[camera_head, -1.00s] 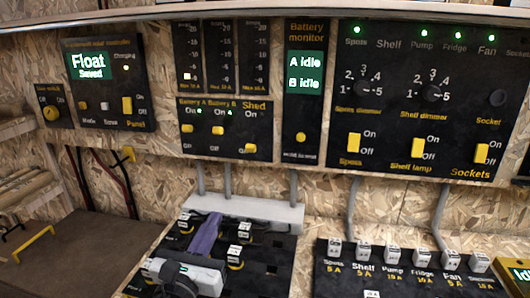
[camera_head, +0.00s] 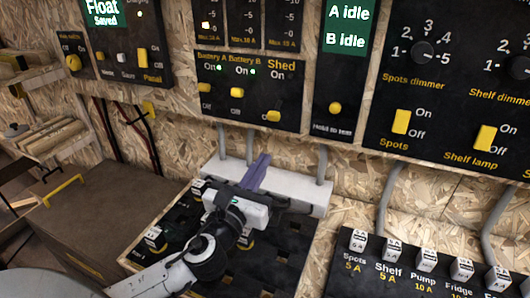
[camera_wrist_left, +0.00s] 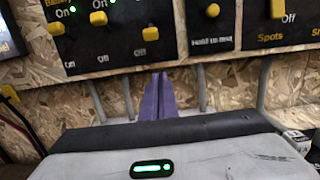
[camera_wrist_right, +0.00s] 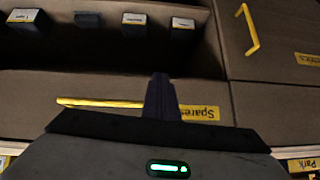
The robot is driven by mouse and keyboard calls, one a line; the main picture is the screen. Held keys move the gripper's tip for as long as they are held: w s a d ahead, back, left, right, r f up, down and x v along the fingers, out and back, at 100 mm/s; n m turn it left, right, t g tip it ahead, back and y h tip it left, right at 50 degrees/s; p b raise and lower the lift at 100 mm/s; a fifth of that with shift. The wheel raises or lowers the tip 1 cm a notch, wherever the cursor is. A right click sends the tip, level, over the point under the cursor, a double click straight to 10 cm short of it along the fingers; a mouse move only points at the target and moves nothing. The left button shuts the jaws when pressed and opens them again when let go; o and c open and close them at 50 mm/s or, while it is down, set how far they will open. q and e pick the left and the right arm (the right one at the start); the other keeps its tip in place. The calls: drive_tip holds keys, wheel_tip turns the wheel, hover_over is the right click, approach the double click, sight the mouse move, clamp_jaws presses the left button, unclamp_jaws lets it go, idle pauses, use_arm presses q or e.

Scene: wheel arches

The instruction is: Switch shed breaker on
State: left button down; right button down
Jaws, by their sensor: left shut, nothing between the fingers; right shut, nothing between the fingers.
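The shed breaker is a yellow toggle (camera_head: 273,116) at the right of the black battery breaker panel, under the words "Shed On". It sits lower than the Battery A toggle (camera_head: 205,87) and Battery B toggle (camera_head: 237,92), at the off end. It also shows in the left wrist view (camera_wrist_left: 150,34), above the fingertips. My left gripper (camera_head: 259,165) is shut and empty, its purple fingers pointing up just below the panel, apart from the toggle. My right gripper (camera_wrist_right: 160,97) is shut and empty in front of a "Spares" label, outside the head view.
A yellow button (camera_head: 335,107) on the battery monitor is right of the shed toggle. Spots (camera_head: 401,121) and shelf lamp (camera_head: 485,137) switches are farther right. A pale trunking box (camera_head: 305,192) with grey conduits is behind my left gripper. A fuse panel (camera_head: 425,270) is at lower right.

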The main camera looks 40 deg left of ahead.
sight(277, 110)
use_arm(q)
drive_tip(key=x, duration=0.9)
drive_tip(key=shift+r, duration=0.15)
drive_tip(key=shift+s+d+r+p, duration=0.15)
drive_tip(key=shift+s+r+p, duration=0.35)
drive_tip(key=shift+r, duration=0.35)
drive_tip(key=shift+s+d+r+p, duration=0.1)
drive_tip(key=shift+s+r+p, duration=0.4)
drive_tip(key=shift+r, duration=0.35)
use_arm(e)
drive_tip(key=shift+w+d+r, duration=0.25)
drive_tip(key=shift+d+r, duration=0.1)
drive_tip(key=shift+r, duration=0.4)
use_arm(q)
drive_tip(key=shift+w, duration=0.1)
use_arm(e)
drive_tip(key=shift+s, duration=0.2)
